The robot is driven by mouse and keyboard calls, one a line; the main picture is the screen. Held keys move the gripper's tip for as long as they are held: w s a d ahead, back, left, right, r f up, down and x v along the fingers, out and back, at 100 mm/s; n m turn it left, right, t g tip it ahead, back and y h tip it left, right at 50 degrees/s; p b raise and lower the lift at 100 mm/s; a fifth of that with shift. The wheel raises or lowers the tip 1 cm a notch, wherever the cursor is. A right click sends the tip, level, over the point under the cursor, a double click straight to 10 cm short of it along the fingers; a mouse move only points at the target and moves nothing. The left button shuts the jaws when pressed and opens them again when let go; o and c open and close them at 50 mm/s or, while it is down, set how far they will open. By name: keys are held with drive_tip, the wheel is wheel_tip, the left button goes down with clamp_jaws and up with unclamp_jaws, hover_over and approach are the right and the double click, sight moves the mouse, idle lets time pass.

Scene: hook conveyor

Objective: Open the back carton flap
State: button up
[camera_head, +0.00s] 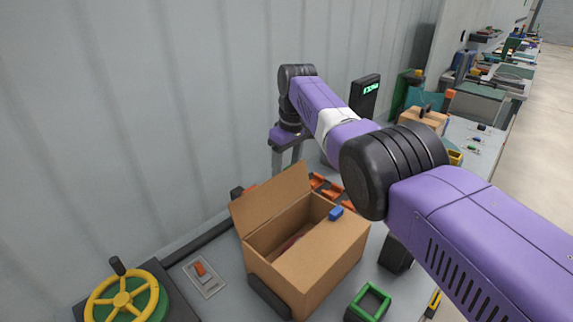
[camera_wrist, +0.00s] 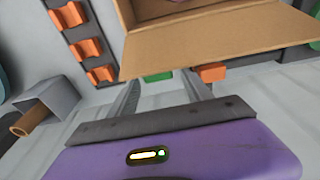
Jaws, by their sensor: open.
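The brown carton (camera_head: 330,250) stands on the bench in the head view, partly open, with something dark reddish inside. Its back flap (camera_head: 268,203) stands up, leaning outward toward the wall. Another flap covers the right part of the top, and a small blue block (camera_head: 336,213) rests at its edge. My gripper (camera_head: 286,160) is beyond the back flap, pointing down. In the wrist view my gripper (camera_wrist: 162,82) is open, its two grey fingers reaching toward the edge of a tan carton flap (camera_wrist: 215,38). Nothing shows held between them; I cannot tell whether the fingertips touch the flap.
Orange hooks (camera_wrist: 101,74) line a dark rail behind the carton. A yellow handwheel (camera_head: 122,298) and a panel with an orange switch (camera_head: 203,276) are at left. A green square frame (camera_head: 370,300) lies in front. The corrugated wall (camera_head: 150,120) is close behind.

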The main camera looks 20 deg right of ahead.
drive_tip(key=shift+s+d+r+b, duration=0.1)
drive_tip(key=shift+s+r+b, duration=0.05)
drive_tip(key=shift+r, duration=1.15)
drive_tip(key=shift+s+d+r+b, duration=0.1)
drive_tip(key=shift+s+r+b, duration=0.1)
drive_tip(key=shift+r, duration=1.05)
drive_tip(key=shift+s+r+b, duration=0.15)
drive_tip(key=shift+r, duration=1.15)
